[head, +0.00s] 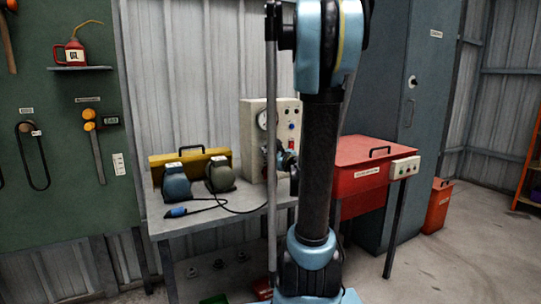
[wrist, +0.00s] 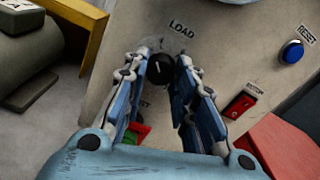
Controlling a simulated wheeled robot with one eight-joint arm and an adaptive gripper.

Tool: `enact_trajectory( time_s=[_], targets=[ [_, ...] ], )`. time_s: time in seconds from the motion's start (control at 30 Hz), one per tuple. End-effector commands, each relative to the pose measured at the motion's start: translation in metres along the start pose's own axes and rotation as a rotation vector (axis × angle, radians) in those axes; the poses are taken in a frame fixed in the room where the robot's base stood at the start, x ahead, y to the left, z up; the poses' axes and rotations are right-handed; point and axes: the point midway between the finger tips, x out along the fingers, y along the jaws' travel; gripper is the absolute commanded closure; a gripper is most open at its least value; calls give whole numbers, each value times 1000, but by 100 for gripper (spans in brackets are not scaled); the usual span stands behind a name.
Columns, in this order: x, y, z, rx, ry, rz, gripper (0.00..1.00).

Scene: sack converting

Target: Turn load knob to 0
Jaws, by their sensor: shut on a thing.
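The black load knob (wrist: 160,68) sits on the beige panel below the word LOAD in the wrist view. A pale pointer line shows on its face, but I cannot read any scale around it. My gripper (wrist: 161,78) has its two blue fingers on either side of the knob, shut on it. In the head view the beige test box (head: 253,112) with a round gauge stands on the grey bench. My gripper (head: 287,160) is at the front of that box, partly hidden behind my arm, and the knob cannot be made out there.
A blue RESET button (wrist: 292,52) and a red rocker switch (wrist: 240,104) are right of the knob. A green and red control (wrist: 134,133) lies partly behind the left finger. A red cabinet (head: 372,165) stands right of the bench; grey-green devices (head: 220,176) stand left.

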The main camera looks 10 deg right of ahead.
Motion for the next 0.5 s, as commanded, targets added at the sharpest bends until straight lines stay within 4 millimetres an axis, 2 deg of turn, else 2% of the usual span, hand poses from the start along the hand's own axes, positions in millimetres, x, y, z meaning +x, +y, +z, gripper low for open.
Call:
enact_trajectory(
  time_s=[0.5],
  targets=[
    [0, 0, 0, -492, 0, 1, 98]
  ],
)
